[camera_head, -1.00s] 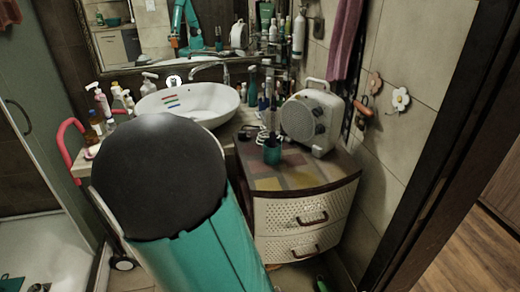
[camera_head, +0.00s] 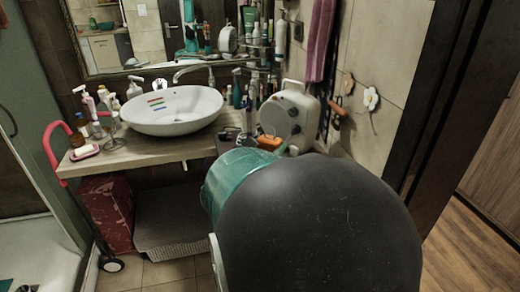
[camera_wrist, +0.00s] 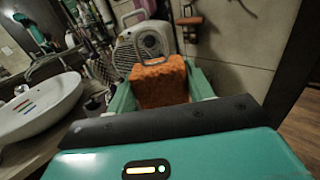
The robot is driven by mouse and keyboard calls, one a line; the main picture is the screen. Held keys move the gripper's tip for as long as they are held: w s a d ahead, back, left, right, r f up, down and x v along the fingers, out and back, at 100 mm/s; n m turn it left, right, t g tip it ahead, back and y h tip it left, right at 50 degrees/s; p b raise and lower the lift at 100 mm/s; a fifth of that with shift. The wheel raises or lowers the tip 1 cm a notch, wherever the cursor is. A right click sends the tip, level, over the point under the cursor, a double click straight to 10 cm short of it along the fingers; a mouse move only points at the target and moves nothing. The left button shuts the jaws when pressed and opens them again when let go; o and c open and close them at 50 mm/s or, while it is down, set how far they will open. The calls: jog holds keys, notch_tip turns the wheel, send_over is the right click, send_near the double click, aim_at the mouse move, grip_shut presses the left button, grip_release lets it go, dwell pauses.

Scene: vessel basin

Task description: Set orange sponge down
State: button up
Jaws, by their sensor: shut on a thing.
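The orange sponge (camera_wrist: 160,84) is held between the teal fingers of my gripper (camera_wrist: 162,88) in the wrist view. My gripper is shut on it, in front of a beige heater. In the head view only a small part of the sponge (camera_head: 269,142) shows beyond my arm, in front of the heater. My arm hides my gripper there. It also hides the cabinet top below the sponge, so I cannot tell the height of the sponge above it.
A white basin (camera_head: 172,110) stands on the wooden counter (camera_head: 140,150) to the left. The beige heater (camera_head: 289,113) is close behind the sponge. Bottles and a soap dish (camera_head: 84,152) stand on the counter. A tiled wall and dark door frame bound the right side.

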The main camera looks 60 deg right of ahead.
jog(key=w+d+f, duration=0.1)
jog(key=d+f, duration=0.2)
jog(key=d, duration=0.1)
jog(key=w+d+f, duration=0.2)
jog(key=d+f, duration=0.1)
jog(key=d, duration=0.1)
jog(key=w+d+f, duration=0.1)
jog(key=d+f, duration=0.3)
jog(key=d, duration=0.1)
jog(key=shift+w, duration=0.4)
jog(key=shift+f, duration=1.5)
jog(key=shift+f, duration=0.15)
jog(key=o, duration=1)
jog(key=shift+c, duration=0.2)
